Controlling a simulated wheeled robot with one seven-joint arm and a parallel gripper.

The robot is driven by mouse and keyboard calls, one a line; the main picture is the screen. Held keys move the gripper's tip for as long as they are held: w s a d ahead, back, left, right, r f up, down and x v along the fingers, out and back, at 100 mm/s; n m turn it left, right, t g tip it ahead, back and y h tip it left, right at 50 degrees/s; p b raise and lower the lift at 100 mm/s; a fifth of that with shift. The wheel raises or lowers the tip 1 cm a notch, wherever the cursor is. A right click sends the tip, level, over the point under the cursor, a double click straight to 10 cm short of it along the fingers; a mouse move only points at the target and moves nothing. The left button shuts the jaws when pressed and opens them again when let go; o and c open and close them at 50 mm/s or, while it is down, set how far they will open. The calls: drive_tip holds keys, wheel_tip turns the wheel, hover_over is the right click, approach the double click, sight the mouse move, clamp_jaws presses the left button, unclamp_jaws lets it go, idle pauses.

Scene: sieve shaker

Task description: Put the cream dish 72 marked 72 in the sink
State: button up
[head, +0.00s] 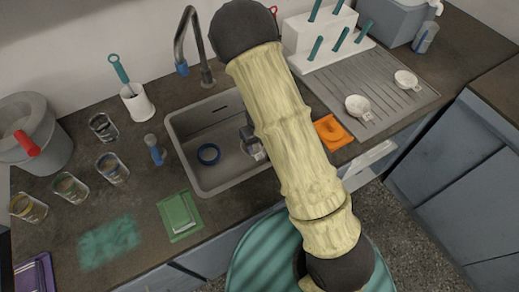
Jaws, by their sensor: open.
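Two small cream dishes stand on the ribbed drainboard right of the sink: a nearer one (357,107) and a farther one (406,79). Any number on them is too small to read, so I cannot tell which is 72. The sink (186,157) is a grey basin left of my arm. My gripper (252,148) shows only in part beside my arm, over the sink's right side, and is open. A small pale patch shows at its tip; I cannot tell whether it is a dish. My arm hides the sink's right part.
A blue ring (208,153) lies in the sink. The tap (190,45) rises behind it. An orange square item (331,131) lies right of my arm, and a white block with teal handles (318,38) stands behind. Several glass jars (71,187) stand at left.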

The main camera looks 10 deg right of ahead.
sight(259, 155)
wheel_tip(259, 155, up, 6)
drive_tip(key=p, duration=0.1)
drive_tip(key=shift+r, duration=0.15)
idle(0.5)
drive_tip(key=s+d+r+n+t, duration=0.1)
drive_tip(key=s+d+r+n, duration=0.3)
drive_tip(key=n, duration=1.1)
drive_tip(key=s+d+r+n+t, duration=0.1)
drive_tip(key=s+d+r+n, duration=0.4)
drive_tip(key=n, duration=1.1)
wheel_tip(259, 155, up, 6)
drive_tip(key=s, duration=0.3)
drive_tip(key=shift+r+n+t, duration=0.15)
drive_tip(key=shift+n+t, duration=0.15)
drive_tip(key=shift+c, duration=0.4)
